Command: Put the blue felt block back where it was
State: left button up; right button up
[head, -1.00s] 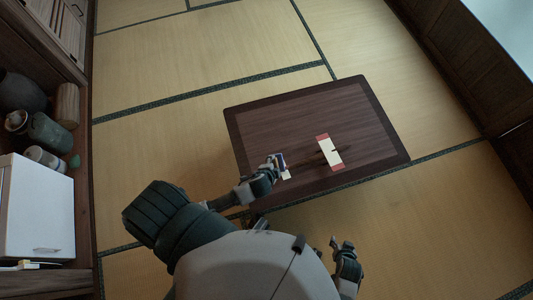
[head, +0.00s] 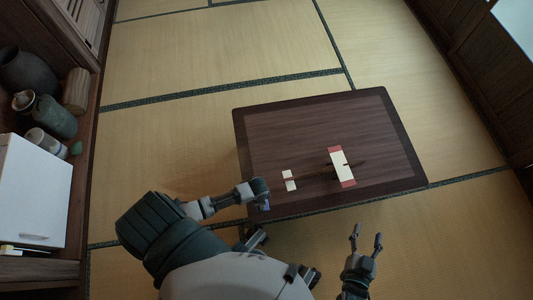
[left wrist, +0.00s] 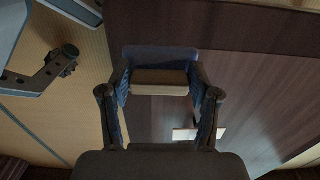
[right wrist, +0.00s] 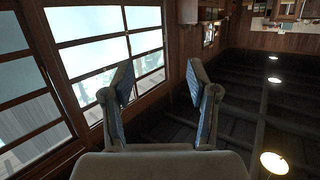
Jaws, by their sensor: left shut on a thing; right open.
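The blue felt block shows as a small blue patch (head: 265,207) at my left gripper (head: 262,198), over the table's near left edge. In the left wrist view the block (left wrist: 160,82) has a dark blue far part and a tan near face, and sits between both fingers. My left gripper is shut on it; its fingertips partly hide it in the head view. I cannot tell its height above the table. My right gripper (head: 367,236) is open and empty in front of the table; its spread fingers also show in the right wrist view (right wrist: 160,80).
The low dark table (head: 300,125) has a clear far half. A white strip with red ends (head: 342,167) lies right of its middle, with a dark thin thing across it. A small white piece (head: 289,180) lies left of that. Shelves with jars (head: 55,118) stand far left.

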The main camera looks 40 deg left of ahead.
pick_arm(q)
jog(key=w, duration=0.1)
jog(key=w+a, duration=0.1)
jog(key=w, duration=0.1)
jog(key=w+b, duration=0.1)
jog(key=shift+w+a+f, duration=0.15)
jog(key=shift+w+f, duration=0.1)
jog(key=shift+f, duration=0.05)
notch_tip(320, 180, down, 3)
jog(key=shift+w+f+b, duration=0.1)
jog(key=shift+f+b, duration=0.05)
jog(key=shift+b, duration=0.95)
jog(key=shift+f, duration=0.1)
jog(key=shift+c, duration=0.5)
jog(key=o, duration=1.2)
jog(key=shift+w, duration=0.1)
pick_arm(e)
notch_tip(320, 180, up, 9)
jog(key=a+t+y, duration=0.1)
jog(key=t, duration=0.6)
jog(key=shift+a+f+y, duration=0.15)
jog(key=shift+y, duration=0.15)
jog(key=shift+w, duration=0.1)
